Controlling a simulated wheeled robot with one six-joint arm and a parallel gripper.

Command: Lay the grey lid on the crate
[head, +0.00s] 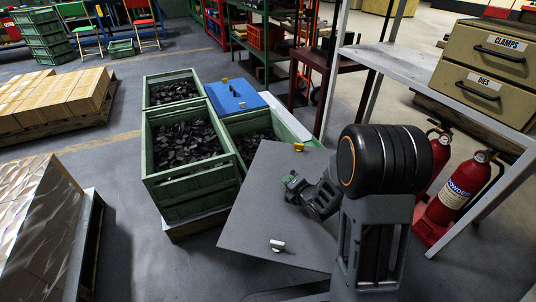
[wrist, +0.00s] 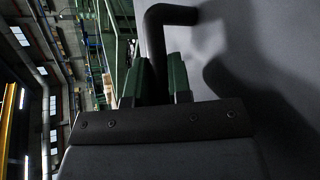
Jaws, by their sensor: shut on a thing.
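The grey lid (head: 262,205) is a flat panel in the middle of the head view, in front of and right of the green crates. A yellow tab (head: 299,147) is at its far edge and a white tab (head: 277,246) near its front edge. My gripper (head: 291,184) is shut on the lid's dark handle (wrist: 158,38); the wrist view shows the bar between the two green fingers (wrist: 160,82). An open green crate (head: 196,196) full of dark parts stands left of the lid. Another crate to its right (head: 231,122) is partly hidden by the lid.
A third open crate (head: 148,91) stands behind, beside a blue lid (head: 226,98). On the right are a grey bench (head: 405,68), a drawer cabinet (head: 480,65) and red extinguishers (head: 455,193). Pallets of boxes (head: 58,98) stand left, with bare floor between.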

